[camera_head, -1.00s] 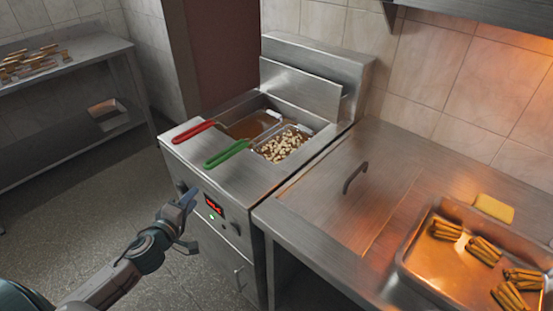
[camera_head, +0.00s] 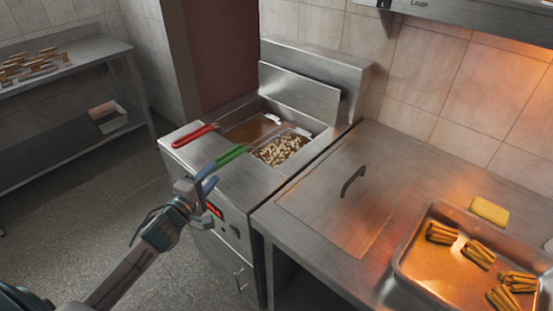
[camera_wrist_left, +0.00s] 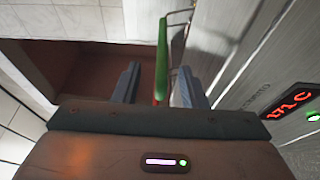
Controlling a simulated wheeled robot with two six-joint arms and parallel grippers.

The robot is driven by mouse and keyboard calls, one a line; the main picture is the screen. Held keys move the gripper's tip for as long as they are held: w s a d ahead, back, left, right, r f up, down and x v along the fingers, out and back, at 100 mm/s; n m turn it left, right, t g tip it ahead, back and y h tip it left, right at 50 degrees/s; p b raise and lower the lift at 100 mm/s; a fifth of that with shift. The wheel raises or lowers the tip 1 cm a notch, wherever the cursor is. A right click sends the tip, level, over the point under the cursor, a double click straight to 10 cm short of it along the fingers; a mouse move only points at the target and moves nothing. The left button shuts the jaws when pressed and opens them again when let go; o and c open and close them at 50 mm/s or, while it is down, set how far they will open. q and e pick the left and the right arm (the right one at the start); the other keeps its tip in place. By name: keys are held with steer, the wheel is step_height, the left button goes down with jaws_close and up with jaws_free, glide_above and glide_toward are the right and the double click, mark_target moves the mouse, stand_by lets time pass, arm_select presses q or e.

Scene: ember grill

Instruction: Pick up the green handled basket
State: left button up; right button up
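The green handled basket (camera_head: 302,131) sits in the right well of the fryer, with pale cut pieces inside. Its green handle (camera_head: 233,155) sticks out over the fryer's front edge toward the left. My left gripper (camera_head: 207,177) is at the outer end of this handle. In the left wrist view the green handle (camera_wrist_left: 162,62) runs between the two fingers of my left gripper (camera_wrist_left: 157,70). The fingers are apart, with a gap on each side of the handle. My right gripper is not in view.
A red-handled basket (camera_head: 195,136) sits in the fryer's left well. A steel counter (camera_head: 330,235) with a lidded section is to the right. A tray (camera_head: 410,245) of fry bundles and a yellow sponge-like block (camera_head: 489,210) lie there. A side table (camera_head: 85,50) stands at the left.

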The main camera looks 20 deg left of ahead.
mark_target(219, 163)
arm_select(q)
steer(key=w, duration=0.4)
steer(key=shift+a+f+p, duration=0.15)
steer(key=shift+a+p, duration=0.05)
steer(key=shift+p, duration=0.2)
steer(key=shift+w+d, duration=0.1)
steer(key=shift+w, duration=0.55)
jaws_close()
